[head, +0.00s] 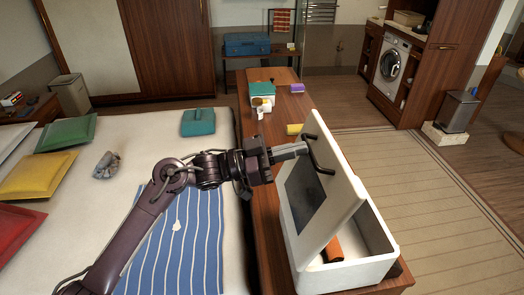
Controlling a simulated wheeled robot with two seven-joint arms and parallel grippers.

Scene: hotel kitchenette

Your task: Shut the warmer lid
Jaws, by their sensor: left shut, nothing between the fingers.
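The warmer is a white box (352,274) on the near end of the long wooden counter. Its white lid (338,188) stands raised and tilted, with a dark panel on the face towards me; the open interior shows at the right. A dark bar handle (314,158) is near the lid's upper edge. My left gripper (304,149) is shut and empty, its fingertips at the lid's upper part beside the handle. I cannot tell whether they touch. My right gripper is not in view.
An orange item (333,249) lies inside the box. Farther along the counter (268,190) are a yellow item (294,129), a cup (259,112), a green-and-white box (262,92) and a purple item (297,88).

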